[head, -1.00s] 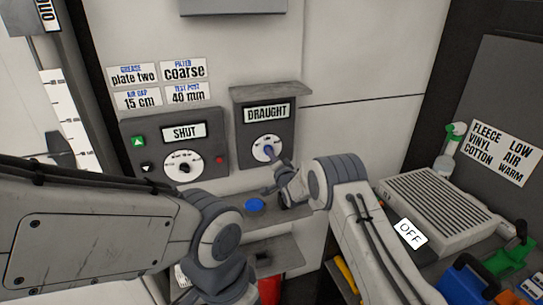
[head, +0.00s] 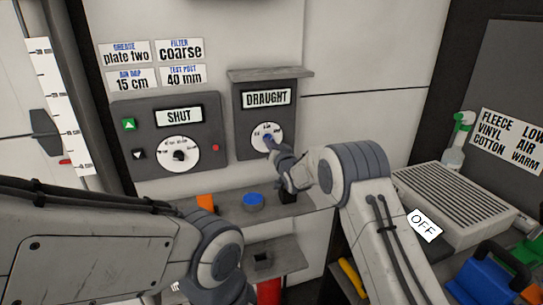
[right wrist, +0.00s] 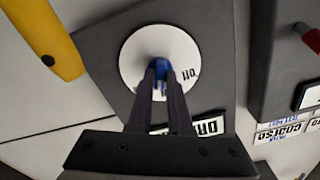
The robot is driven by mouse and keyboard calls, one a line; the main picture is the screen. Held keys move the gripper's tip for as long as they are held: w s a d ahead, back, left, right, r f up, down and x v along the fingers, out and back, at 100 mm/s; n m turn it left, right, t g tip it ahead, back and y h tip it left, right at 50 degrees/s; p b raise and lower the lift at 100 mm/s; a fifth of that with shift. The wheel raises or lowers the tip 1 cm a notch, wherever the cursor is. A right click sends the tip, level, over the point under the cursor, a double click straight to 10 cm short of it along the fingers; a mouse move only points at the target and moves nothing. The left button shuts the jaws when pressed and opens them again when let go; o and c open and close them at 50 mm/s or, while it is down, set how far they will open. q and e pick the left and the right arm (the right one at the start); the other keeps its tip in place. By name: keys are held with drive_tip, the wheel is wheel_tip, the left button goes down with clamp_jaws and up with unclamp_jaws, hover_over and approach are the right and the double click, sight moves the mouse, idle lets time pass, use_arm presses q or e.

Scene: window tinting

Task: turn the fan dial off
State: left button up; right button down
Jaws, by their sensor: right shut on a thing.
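The fan dial (head: 262,134) is a white disc with a blue knob on the dark grey DRAUGHT panel (head: 250,120). In the right wrist view the dial (right wrist: 138,60) has the word "Off" near its right edge, upside down. My right gripper (head: 274,148) reaches the dial from the lower right. In the right wrist view its two dark fingers (right wrist: 160,75) are shut on the blue knob (right wrist: 159,63), hiding part of it. The knob's exact pointing is hard to tell. My left arm crosses the lower left of the head view, and its gripper does not show.
The SHUT panel (head: 205,118) with its own dial (head: 178,152) is left of the DRAUGHT panel. A shelf below holds a blue button (head: 253,199). A grilled box (head: 460,200) with an OFF card (head: 424,226) and a spray bottle (head: 455,155) stand at right.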

drive_tip(key=shift+n+b, duration=8.4)
drive_tip(key=shift+b, duration=0.65)
drive_tip(key=c, duration=0.8)
unclamp_jaws()
drive_tip(key=shift+c, duration=0.2)
